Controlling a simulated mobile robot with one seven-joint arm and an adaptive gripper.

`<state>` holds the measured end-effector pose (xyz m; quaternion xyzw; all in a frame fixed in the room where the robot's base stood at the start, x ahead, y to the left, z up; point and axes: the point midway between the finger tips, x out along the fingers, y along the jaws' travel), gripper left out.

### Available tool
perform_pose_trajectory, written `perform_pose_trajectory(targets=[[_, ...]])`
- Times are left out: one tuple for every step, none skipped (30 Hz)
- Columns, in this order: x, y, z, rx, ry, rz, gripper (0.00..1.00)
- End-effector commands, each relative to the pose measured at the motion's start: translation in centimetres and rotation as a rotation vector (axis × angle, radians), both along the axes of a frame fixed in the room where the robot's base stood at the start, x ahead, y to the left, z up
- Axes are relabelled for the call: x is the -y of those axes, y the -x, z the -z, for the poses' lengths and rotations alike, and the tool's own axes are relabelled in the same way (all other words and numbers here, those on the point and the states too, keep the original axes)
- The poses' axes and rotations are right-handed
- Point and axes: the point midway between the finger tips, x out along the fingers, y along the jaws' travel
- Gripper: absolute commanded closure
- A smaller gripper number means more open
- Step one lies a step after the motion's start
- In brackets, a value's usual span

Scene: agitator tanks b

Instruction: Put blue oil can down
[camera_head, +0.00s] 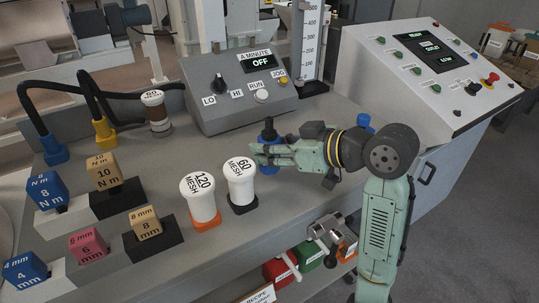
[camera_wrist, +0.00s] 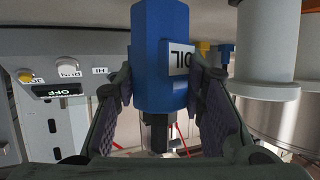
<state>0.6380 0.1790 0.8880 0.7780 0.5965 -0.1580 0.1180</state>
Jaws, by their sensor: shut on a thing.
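The blue oil can (camera_head: 268,162) has a dark top and is mostly hidden behind my gripper in the head view. In the wrist view the blue oil can (camera_wrist: 160,60) fills the middle, with a white label reading OIL. My gripper (camera_head: 264,152) is shut on it from the right. The purple-grey finger pads (camera_wrist: 160,100) press on both sides of the can in the wrist view. I cannot tell whether the can's base touches the grey bench (camera_head: 160,187).
White jars marked 120 MESH (camera_head: 203,200) and 60 MESH (camera_head: 240,182) stand just left of my gripper. A control box (camera_head: 235,90) is behind it. Red and green cans (camera_head: 282,272) sit below the bench edge.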

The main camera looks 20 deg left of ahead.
Motion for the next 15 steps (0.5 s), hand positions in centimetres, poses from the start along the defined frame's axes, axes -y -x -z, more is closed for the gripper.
perform_pose_trajectory(targets=[[0.0,0.0,0.9,-0.004,-0.002,0.001,1.00],[0.0,0.0,1.3,-0.004,-0.002,0.001,1.00],[0.0,0.0,1.8,-0.002,-0.002,0.000,1.00],[0.0,0.0,2.0,-0.001,-0.001,-0.001,1.00],[0.0,0.0,2.2,0.000,-0.001,-0.001,1.00],[0.0,0.0,2.3,0.001,-0.002,0.000,1.00],[0.0,0.0,2.3,0.001,-0.002,0.000,1.00],[0.0,0.0,2.3,0.001,-0.002,0.000,1.00],[0.0,0.0,2.3,0.001,-0.002,0.000,1.00],[0.0,0.0,2.3,0.001,-0.001,0.000,1.00],[0.0,0.0,2.3,0.001,-0.001,0.000,1.00],[0.0,0.0,2.3,0.001,-0.001,0.000,1.00],[0.0,0.0,2.3,0.001,-0.001,0.000,1.00],[0.0,0.0,2.4,0.001,-0.001,0.000,1.00],[0.0,0.0,2.6,0.001,-0.001,0.000,1.00]])
